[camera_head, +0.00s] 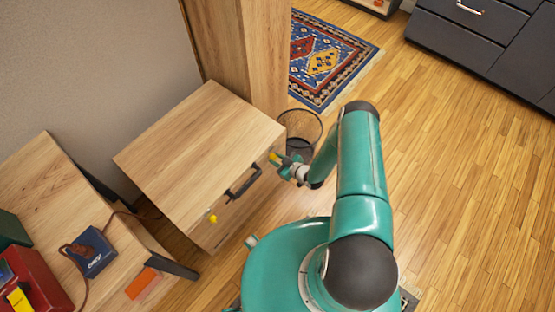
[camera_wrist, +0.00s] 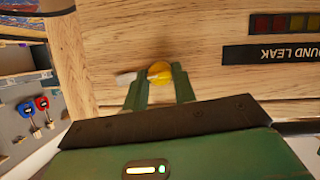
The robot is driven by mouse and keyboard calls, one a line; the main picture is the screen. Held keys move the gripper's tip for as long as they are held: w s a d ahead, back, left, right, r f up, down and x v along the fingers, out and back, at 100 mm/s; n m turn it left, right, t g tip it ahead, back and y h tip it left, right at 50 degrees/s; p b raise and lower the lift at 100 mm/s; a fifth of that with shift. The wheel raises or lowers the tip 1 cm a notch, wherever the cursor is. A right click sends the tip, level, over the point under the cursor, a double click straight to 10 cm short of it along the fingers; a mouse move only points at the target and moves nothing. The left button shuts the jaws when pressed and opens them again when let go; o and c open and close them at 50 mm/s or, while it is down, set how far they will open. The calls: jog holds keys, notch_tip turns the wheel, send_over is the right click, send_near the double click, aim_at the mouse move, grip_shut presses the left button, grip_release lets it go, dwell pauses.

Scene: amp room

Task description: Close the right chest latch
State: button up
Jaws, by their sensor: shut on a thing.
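The wooden chest (camera_head: 200,140) stands against the wall with its lid down, a black handle (camera_head: 243,182) on its front. A yellow latch knob (camera_head: 213,218) is on the left of the front. The right latch, a yellow knob (camera_wrist: 160,71) with a pale lever beside it, is on the wood in the wrist view. My gripper (camera_head: 278,160) is at the right end of the chest front. In the wrist view its green fingertips (camera_wrist: 160,82) are shut on the right latch knob and partly hide it.
A black mesh basket (camera_head: 302,128) stands close behind my gripper, beside a tall wooden cabinet (camera_head: 262,50). A wooden bench (camera_head: 45,165) at left holds a blue box (camera_head: 90,250) and a red box (camera_head: 35,280). The wooden floor (camera_head: 460,180) at right is clear.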

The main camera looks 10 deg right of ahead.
jog(key=shift+s+a+f+n+t+h, duration=0.15)
jog(key=shift+n+t+h, duration=0.6)
jog(key=shift+n, duration=1.3)
jog(key=shift+f+n+t+h, duration=0.1)
jog(key=shift+n+t+h, duration=0.15)
jog(key=shift+n+t, duration=1.45)
jog(key=shift+s+a+f+n+t+h, duration=0.15)
jog(key=shift+n+t+h, duration=0.4)
jog(key=shift+n, duration=1.9)
jog(key=shift+w, duration=0.15)
jog(key=o, duration=1)
